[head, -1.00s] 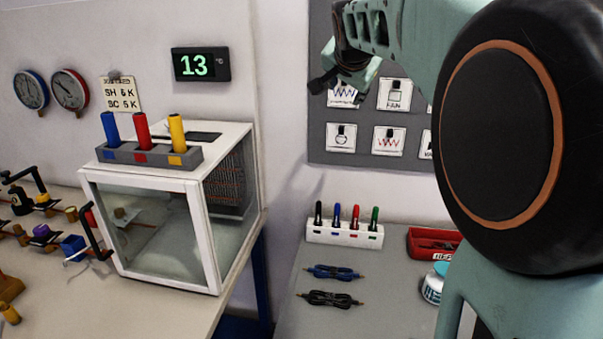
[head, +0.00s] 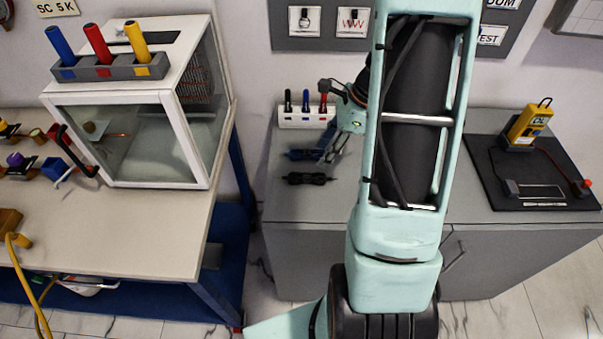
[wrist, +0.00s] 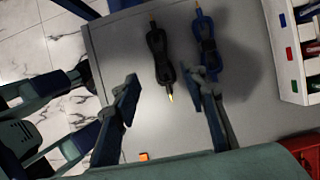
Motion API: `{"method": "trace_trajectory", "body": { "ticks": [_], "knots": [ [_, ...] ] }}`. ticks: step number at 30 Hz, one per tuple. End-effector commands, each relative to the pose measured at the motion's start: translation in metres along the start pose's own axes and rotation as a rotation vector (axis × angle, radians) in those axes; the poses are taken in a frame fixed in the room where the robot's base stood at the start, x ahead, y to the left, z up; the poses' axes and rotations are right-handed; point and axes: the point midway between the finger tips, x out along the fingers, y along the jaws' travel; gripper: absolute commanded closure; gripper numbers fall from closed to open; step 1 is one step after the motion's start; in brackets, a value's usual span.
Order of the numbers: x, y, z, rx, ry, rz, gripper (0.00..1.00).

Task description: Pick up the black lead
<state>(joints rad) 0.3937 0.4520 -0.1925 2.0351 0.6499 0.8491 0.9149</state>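The black lead (head: 309,179) lies coiled and tied on the grey cabinet top, near its left side. In the wrist view the black lead (wrist: 160,57) is ahead of my fingers, its gold tip pointing between them. The blue lead (head: 305,154) lies beside it, farther back; it also shows in the wrist view (wrist: 206,45). My gripper (head: 334,154) is over the cabinet top, just right of the leads, partly hidden by my arm. In the wrist view my gripper (wrist: 170,98) is open and empty, its fingers apart. I cannot tell its height above the top.
A white marker holder (head: 292,117) stands behind the leads; its slots show in the wrist view (wrist: 290,55). A red tray (wrist: 305,147) is at the wrist view's lower right. A yellow meter (head: 528,124) sits on a black mat at right. A glass-fronted box (head: 130,140) stands on the left bench.

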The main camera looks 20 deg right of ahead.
Motion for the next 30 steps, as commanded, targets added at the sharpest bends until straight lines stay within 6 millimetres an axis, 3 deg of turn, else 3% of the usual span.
{"method": "trace_trajectory", "body": {
  "ticks": [6,14,21,30],
  "knots": [
    [0.037,0.001,-0.001,0.002,-0.001,0.004,0.60],
    [0.057,0.001,-0.001,0.001,0.000,0.003,0.60],
    [0.092,0.001,-0.004,0.000,0.001,0.003,0.60],
    [0.102,-0.001,-0.004,0.000,0.001,-0.001,0.60]
  ]
}}
